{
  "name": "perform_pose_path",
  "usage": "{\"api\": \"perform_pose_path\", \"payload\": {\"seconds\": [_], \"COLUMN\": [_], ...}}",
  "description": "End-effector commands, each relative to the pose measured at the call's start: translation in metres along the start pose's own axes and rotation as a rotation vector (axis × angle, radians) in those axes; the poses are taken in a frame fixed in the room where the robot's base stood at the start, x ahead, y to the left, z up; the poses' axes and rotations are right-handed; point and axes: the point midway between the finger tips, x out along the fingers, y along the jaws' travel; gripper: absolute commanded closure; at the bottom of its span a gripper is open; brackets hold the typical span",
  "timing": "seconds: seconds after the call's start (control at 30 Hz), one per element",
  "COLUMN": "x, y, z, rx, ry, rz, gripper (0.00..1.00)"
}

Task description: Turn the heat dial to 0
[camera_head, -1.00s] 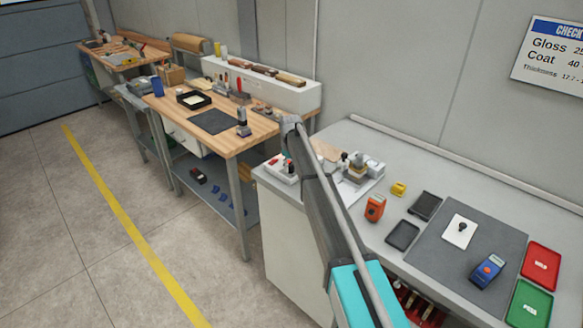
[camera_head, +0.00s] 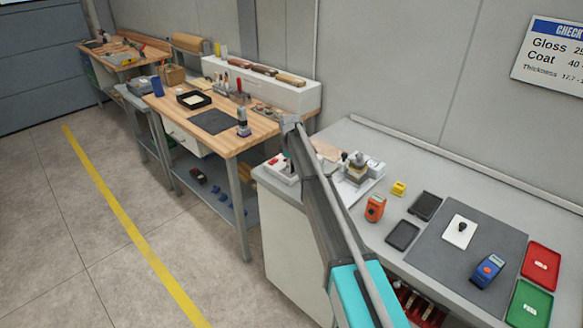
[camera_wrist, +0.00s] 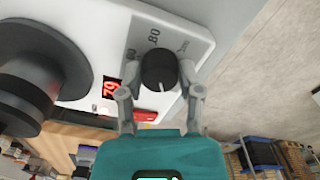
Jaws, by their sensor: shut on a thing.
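The heat dial (camera_wrist: 158,68) is a round black knob on the white face of a unit, in the wrist view. Scale numbers stand around its far side; 80 is readable, the others are partly hidden or hard to read. A pale pointer mark shows on its near side, towards my gripper. My gripper (camera_wrist: 159,88) has one finger at each side of the dial and is shut on it. In the head view, a white unit with red parts (camera_head: 281,168) stands at the left end of the grey counter; my arm hides the gripper there.
In the wrist view, a red lit display (camera_wrist: 111,88) and a red switch (camera_wrist: 145,115) are close to the left finger. A large dark roller (camera_wrist: 40,70) fills the left. In the head view, an orange gauge (camera_head: 375,208) and trays stand on the counter (camera_head: 355,137) to the right.

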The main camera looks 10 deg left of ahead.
Motion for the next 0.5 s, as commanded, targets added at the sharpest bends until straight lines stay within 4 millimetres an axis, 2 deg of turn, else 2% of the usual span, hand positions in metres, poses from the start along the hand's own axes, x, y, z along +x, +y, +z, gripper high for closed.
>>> {"api": "perform_pose_path", "payload": {"seconds": [0.17, 0.2, 0.37, 0.4, 0.5], "x": [0.0004, 0.0004, 0.0003, 0.0002, 0.0002], "y": [-0.0038, -0.0038, -0.0029, -0.0025, -0.0017], "z": [0.0003, 0.0003, 0.0002, 0.0002, 0.0001], "rx": [-0.001, -0.001, 0.000, 0.000, 0.001], "ry": [-0.001, 0.000, 0.000, 0.000, 0.000], "rz": [-0.008, -0.008, -0.006, -0.005, -0.004], "gripper": [1.00, 0.52, 0.22, 0.19, 0.19]}}
